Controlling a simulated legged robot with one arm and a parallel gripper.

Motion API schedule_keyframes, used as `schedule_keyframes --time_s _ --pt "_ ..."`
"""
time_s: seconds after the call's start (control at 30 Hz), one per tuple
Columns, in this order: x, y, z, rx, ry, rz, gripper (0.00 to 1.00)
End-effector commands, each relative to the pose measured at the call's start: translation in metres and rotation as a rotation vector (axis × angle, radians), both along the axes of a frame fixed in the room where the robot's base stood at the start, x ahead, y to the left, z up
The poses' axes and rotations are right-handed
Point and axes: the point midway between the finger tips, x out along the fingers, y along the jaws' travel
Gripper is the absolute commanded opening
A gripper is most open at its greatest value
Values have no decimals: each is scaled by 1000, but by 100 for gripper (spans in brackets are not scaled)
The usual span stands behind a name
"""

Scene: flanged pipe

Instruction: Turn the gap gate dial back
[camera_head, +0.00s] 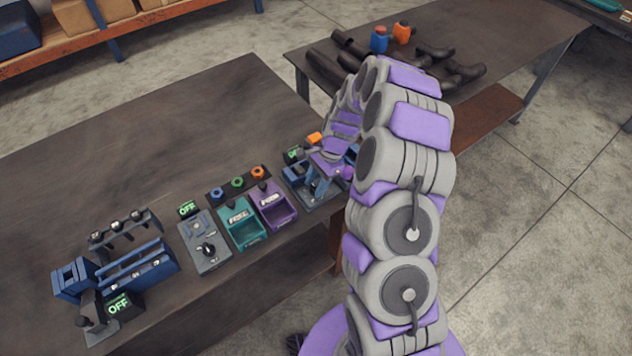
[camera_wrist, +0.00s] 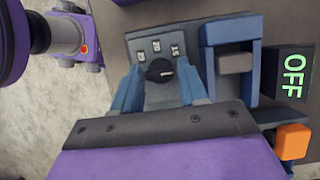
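The dial (camera_wrist: 158,70) is a round black knob with a pale mark pointing right in the wrist view. It sits on a grey plate with three small dark labels, too blurred to read surely. My gripper (camera_wrist: 160,88) is open, with one blue finger on each side of the dial; contact cannot be told. Beside it stands a blue gate (camera_wrist: 230,28) with a grey block (camera_wrist: 236,63) in its opening. In the head view my gripper (camera_head: 322,180) is over this station at the bench's right end and hides the dial.
A display reading OFF (camera_wrist: 293,73) and an orange block (camera_wrist: 293,142) are close to the gate. The bench's back left is clear.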

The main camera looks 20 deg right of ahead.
Motion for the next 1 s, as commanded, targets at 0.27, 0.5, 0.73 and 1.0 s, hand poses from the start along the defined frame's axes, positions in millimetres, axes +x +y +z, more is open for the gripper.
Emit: schedule_keyframes --time_s 0.27,0.5,0.73,1.0 --pt "0 0 0 0 0 0 16" --pt "1 0 0 0 -1 2 4" --pt "1 0 1 0 0 56 4" --pt "2 1 2 0 -1 238 4"
